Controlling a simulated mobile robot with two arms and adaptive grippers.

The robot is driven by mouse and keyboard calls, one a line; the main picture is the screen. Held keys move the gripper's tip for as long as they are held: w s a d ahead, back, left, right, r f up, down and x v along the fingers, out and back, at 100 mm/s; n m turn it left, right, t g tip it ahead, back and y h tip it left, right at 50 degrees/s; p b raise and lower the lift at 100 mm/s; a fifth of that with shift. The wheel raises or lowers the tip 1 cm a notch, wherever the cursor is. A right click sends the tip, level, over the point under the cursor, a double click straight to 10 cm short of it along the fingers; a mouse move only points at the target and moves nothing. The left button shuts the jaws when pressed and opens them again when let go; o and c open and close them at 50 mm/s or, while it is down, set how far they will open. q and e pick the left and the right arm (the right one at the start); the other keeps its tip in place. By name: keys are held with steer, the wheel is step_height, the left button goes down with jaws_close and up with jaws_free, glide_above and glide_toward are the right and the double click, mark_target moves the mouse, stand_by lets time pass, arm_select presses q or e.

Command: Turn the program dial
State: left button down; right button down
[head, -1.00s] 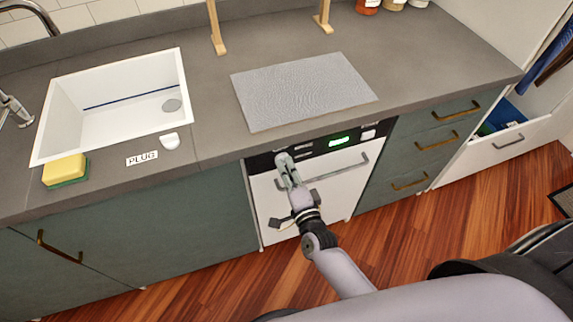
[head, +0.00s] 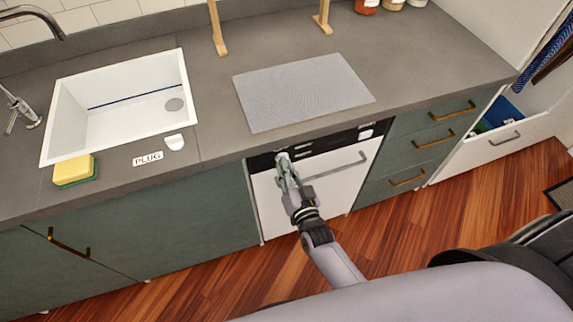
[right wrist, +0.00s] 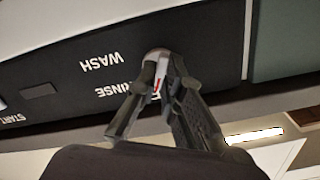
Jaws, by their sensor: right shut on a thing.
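The dishwasher's black control panel (head: 325,145) runs under the counter's front edge in the head view. My right gripper (head: 284,161) is at the panel's left end, shut on the program dial. In the right wrist view the pale round dial (right wrist: 157,56) with a red mark sits between the fingertips of my right gripper (right wrist: 160,72). The words WASH (right wrist: 100,62) and RINSE (right wrist: 119,88) stand upside down left of the dial. The fingers hide part of the dial, and I cannot tell exactly which setting its mark meets. My left gripper is not in view.
A white sink (head: 118,105), a yellow-green sponge (head: 76,169) and a PLUG label (head: 147,158) are on the left of the counter. A grey mat (head: 303,92) lies above the dishwasher. The dishwasher's handle bar (head: 338,176) is close right of my gripper.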

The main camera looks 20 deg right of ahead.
steer(key=n, duration=0.5)
steer(key=shift+p, duration=0.4)
steer(key=shift+n, duration=0.3)
steer(key=c, duration=1.7)
jaws_free()
steer(key=shift+s, duration=0.1)
steer(key=s, duration=1.2)
steer(key=shift+d, duration=0.2)
steer(key=shift+w, duration=0.1)
